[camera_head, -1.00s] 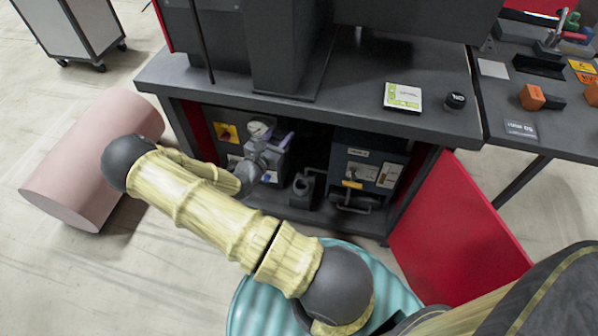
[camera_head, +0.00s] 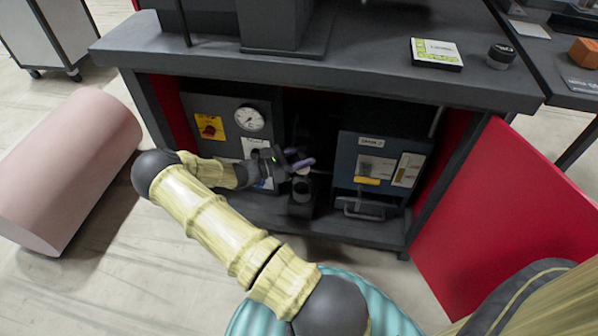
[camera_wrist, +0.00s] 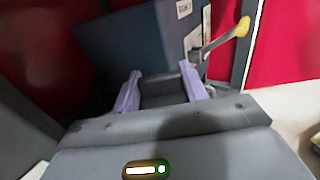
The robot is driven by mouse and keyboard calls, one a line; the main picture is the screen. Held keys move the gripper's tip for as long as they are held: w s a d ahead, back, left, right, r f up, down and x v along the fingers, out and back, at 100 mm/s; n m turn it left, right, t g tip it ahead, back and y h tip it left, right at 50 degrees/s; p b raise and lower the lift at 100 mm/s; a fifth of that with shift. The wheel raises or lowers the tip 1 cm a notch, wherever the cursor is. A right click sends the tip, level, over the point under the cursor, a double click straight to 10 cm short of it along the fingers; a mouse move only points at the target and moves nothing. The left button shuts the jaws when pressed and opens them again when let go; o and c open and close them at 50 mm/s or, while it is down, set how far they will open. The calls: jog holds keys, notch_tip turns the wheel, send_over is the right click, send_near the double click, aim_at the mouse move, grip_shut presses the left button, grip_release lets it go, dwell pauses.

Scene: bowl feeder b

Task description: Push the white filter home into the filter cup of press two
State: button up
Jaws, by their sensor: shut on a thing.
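My gripper (camera_head: 300,160), with purple fingers, is inside the open cabinet under the bench, between two equipment boxes. A small whitish piece, apparently the white filter (camera_head: 302,171), shows at its fingertips. The fingers hide most of it. A dark upright cup-like fixture (camera_head: 302,191), perhaps the filter cup, stands just below the fingertips; I cannot tell whether the filter touches it. In the wrist view both fingers of my gripper (camera_wrist: 160,74) show with a gap between them, and the filter cannot be made out there.
A box with a gauge (camera_head: 249,119) and a red knob (camera_head: 209,126) stands left. A blue-grey box (camera_head: 376,160) with a yellow-ended handle stands right. The benchtop edge (camera_head: 330,82) overhangs the cabinet. The red door (camera_head: 510,200) stands open at right; a pink cylinder (camera_head: 65,165) lies left.

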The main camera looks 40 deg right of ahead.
jog(key=shift+m+g, duration=0.5)
jog(key=shift+g, duration=0.3)
jog(key=f, duration=0.1)
jog(key=f+b, duration=0.1)
jog(key=f, duration=0.1)
jog(key=w+d+f+b, duration=0.1)
jog(key=shift+d+f, duration=0.1)
jog(key=shift+f, duration=0.15)
jog(key=shift+r+p, duration=0.15)
jog(key=shift+p, duration=0.15)
notch_tip(320, 180, down, 6)
jog(key=b, duration=0.3)
jog(key=shift+w+a, duration=0.15)
jog(key=shift+a, duration=0.05)
dwell(0.4)
jog(key=shift+d, duration=0.15)
jog(key=shift+a+f+p, duration=0.2)
jog(key=shift+p, duration=0.1)
jog(key=shift+d+f, duration=0.1)
jog(key=shift+f, duration=0.1)
dwell(0.8)
jog(key=shift+f, duration=0.8)
dwell(2.8)
